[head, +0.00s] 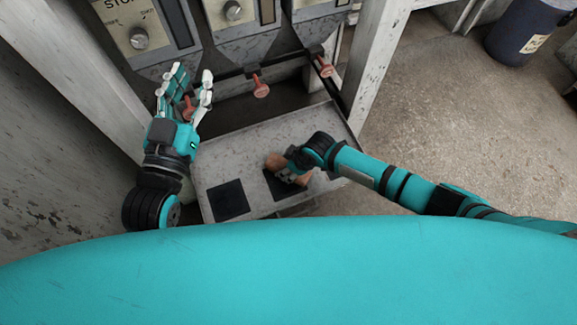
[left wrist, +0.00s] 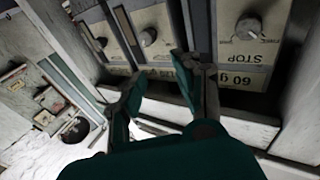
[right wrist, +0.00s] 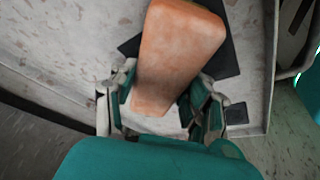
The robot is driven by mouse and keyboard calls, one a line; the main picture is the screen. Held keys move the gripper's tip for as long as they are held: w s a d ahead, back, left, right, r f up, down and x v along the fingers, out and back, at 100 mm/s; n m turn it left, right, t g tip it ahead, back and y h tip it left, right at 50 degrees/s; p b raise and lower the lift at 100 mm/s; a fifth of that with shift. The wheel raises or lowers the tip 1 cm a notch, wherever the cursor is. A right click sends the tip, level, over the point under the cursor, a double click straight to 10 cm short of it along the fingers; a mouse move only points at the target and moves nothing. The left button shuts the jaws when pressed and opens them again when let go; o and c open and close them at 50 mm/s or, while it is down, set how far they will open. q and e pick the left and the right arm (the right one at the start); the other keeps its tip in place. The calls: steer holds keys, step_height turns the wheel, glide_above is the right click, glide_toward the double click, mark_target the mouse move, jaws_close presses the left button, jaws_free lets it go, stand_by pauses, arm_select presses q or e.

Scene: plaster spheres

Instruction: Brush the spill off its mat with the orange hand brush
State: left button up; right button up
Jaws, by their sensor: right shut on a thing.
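The orange hand brush (head: 275,162) is held in my right gripper (head: 290,174) over the light speckled table (head: 240,143). In the right wrist view the brush (right wrist: 180,48) shows as a broad orange-brown block between the fingers. It lies over a dark square mat (right wrist: 226,62) and hides much of it. That mat (head: 275,190) also shows partly under the gripper in the head view. A second dark mat (head: 229,200) lies to its left, bare as far as I can see. I cannot make out any spill. My left gripper (head: 192,76) is open and empty, raised left of the table.
Grey machine panels with knobs (head: 139,38) stand behind the table. Red-orange knobs (head: 261,88) stick out below them. White posts (head: 375,60) flank the table. A dark blue bin (head: 525,30) stands at the far right on open floor.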

arm_select(q)
steer(key=shift+r, duration=0.1)
arm_select(e)
steer(key=shift+d, duration=0.15)
steer(key=shift+s+d+r+p, duration=0.1)
steer(key=shift+s+d+p, duration=0.2)
steer(key=shift+p, duration=0.25)
arm_select(q)
step_height(320, 180, down, 7)
steer(key=s+a+g+y, duration=0.1)
steer(key=g, duration=0.3)
steer(key=shift+a+g+y+p, duration=0.15)
steer(key=shift+g+y+p, duration=0.15)
steer(key=shift+y+p, duration=0.1)
arm_select(e)
steer(key=shift+s+d, duration=0.25)
steer(key=shift+d, duration=0.25)
